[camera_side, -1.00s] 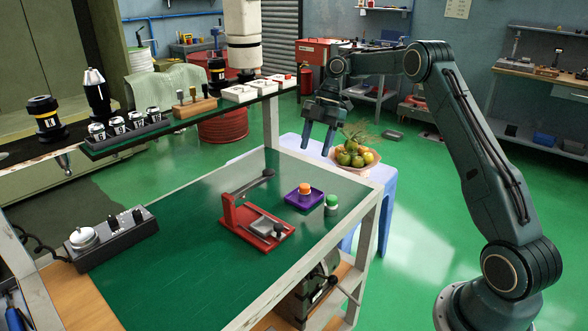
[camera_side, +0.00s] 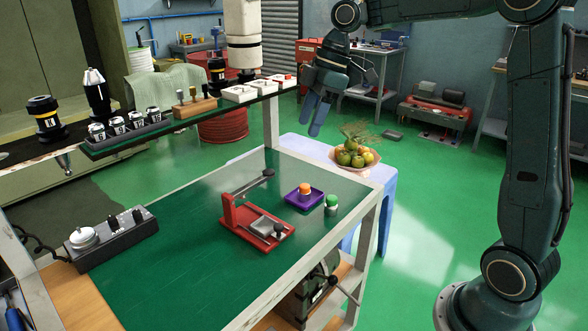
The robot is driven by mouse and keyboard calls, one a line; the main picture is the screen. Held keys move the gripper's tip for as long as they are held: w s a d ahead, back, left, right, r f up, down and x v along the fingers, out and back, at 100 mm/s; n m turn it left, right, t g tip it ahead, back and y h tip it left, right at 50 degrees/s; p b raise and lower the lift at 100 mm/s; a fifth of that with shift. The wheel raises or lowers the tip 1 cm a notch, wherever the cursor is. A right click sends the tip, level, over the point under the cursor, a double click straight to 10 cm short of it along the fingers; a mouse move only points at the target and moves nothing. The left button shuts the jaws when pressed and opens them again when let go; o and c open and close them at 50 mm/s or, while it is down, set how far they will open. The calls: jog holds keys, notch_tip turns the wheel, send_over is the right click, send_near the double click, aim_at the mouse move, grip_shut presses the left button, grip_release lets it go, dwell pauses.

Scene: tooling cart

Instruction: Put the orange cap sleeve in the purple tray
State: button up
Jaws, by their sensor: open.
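The orange cap sleeve (camera_side: 305,188) sits upright in the purple tray (camera_side: 291,198), on the green top of the cart near its right side. A whitish lower part shows beneath the orange. My gripper (camera_side: 314,117) is open and empty. It hangs in the air well above the cart, behind and above the tray in the picture, apart from the sleeve.
A green-capped piece (camera_side: 331,204) stands just right of the tray. A red press-like fixture (camera_side: 257,220) with a lever is left of it. A raised shelf (camera_side: 186,125) holds tools and blocks. A fruit bowl (camera_side: 357,158) stands on a stool behind.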

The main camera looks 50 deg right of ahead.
jog(key=s+a+r+m+t, duration=0.1)
jog(key=s+a+r+m, duration=0.2)
jog(key=s, duration=0.4)
jog(key=s+f+m+t+h, duration=0.1)
jog(key=s+m, duration=0.3)
jog(key=s, duration=0.4)
jog(key=s+a+f+m+t+h, duration=0.1)
jog(key=s+f+m+h, duration=0.1)
jog(key=s, duration=0.7)
notch_tip(320, 180, down, 3)
jog(key=shift+s+r+m, duration=0.15)
jog(key=shift+s+m, duration=0.1)
jog(key=shift+m, duration=0.65)
